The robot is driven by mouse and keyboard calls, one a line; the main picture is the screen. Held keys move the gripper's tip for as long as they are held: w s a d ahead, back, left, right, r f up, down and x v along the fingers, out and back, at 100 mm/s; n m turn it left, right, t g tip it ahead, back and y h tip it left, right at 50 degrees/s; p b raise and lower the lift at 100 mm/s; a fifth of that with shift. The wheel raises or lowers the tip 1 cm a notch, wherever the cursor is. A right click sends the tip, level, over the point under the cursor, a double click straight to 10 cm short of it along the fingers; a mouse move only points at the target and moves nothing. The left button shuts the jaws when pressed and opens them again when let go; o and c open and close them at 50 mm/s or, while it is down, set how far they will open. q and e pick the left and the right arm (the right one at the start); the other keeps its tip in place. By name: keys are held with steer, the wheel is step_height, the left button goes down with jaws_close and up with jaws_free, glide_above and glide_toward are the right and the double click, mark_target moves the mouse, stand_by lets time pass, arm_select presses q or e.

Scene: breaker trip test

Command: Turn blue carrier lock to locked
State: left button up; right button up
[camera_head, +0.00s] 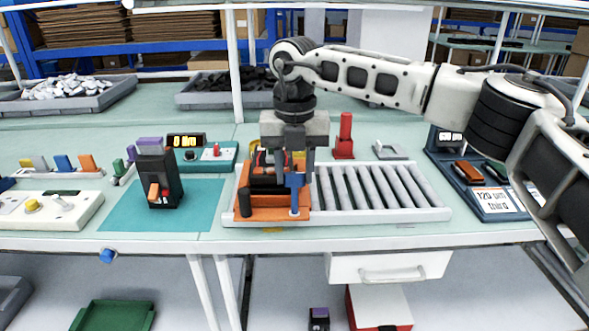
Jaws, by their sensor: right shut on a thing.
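The orange carrier (268,202) sits at the left end of the roller conveyor. Its blue lock (295,188) is a small upright blue piece at the carrier's front right, with a thin stem down to the orange base. My right gripper (294,176) points straight down over the carrier, its fingers shut on the top of the blue lock. The fingers hide part of the lock, so its exact turn is hard to tell. A dark block lies on the carrier behind, partly covered by the gripper. My left gripper is out of view.
Free rollers (375,190) extend right of the carrier. A black breaker (160,180) with an orange lever stands on a teal mat (205,205) to the left. A red post (345,137) stands behind the rollers. A dark tray with a display (485,190) is at right.

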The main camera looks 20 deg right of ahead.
steer(key=shift+w+r, duration=0.1)
stand_by(0.3)
steer(key=o, duration=1)
step_height(320, 180, up, 16)
steer(key=shift+f, duration=0.1)
